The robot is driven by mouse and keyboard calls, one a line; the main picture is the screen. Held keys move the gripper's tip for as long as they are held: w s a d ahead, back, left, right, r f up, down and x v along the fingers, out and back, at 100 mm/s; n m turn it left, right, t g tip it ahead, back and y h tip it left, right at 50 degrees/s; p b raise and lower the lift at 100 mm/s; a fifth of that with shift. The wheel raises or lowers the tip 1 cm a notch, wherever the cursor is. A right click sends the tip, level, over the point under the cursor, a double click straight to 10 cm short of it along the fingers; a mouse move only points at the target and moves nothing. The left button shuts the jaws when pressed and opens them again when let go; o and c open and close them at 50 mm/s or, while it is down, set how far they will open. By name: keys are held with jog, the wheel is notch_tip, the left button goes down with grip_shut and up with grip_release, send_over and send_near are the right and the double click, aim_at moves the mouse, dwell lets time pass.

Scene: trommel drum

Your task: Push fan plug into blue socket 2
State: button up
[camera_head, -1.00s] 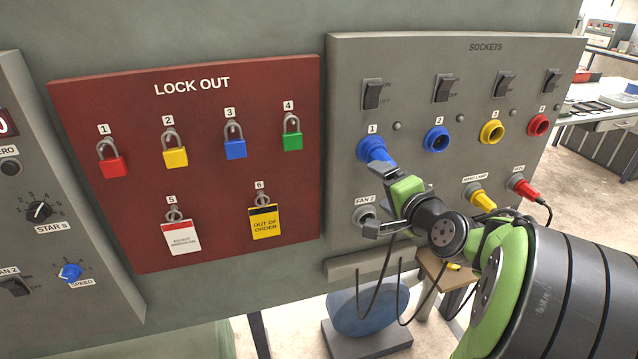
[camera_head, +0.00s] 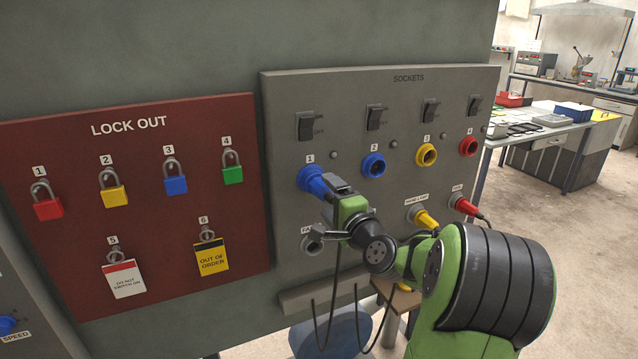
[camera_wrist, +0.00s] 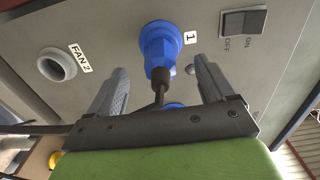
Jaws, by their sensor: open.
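The blue fan plug (camera_head: 312,180) sits in socket 1 of the sockets panel. It also shows in the wrist view (camera_wrist: 160,46), with its black cable running back between my fingers. Blue socket 2 (camera_head: 374,166) is empty, one place right of socket 1. In the wrist view, a blue ring (camera_wrist: 173,105), apparently socket 2, is mostly hidden behind my gripper. My gripper (camera_wrist: 160,68) is open, with one finger on each side of the plug's rear end and a gap on both sides. In the head view my gripper (camera_head: 330,205) covers part of the plug.
The grey FAN 2 outlet (camera_head: 312,243) is empty, below socket 1. Yellow socket 3 (camera_head: 427,154) and red socket 4 (camera_head: 469,146) are empty. A yellow plug (camera_head: 427,219) and a red plug (camera_head: 464,205) sit in lower outlets. Switches (camera_head: 311,125) line the panel top. Padlocks hang on the left.

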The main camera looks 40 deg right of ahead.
aim_at(322, 190)
jog(key=p+x, duration=0.1)
jog(key=x, duration=0.4)
jog(key=shift+p, duration=0.4)
jog(key=shift+c, duration=0.2)
dwell(0.6)
grip_shut()
jog(key=shift+s, duration=0.1)
jog(key=shift+b+v, duration=1.6)
jog(key=shift+v, duration=1.35)
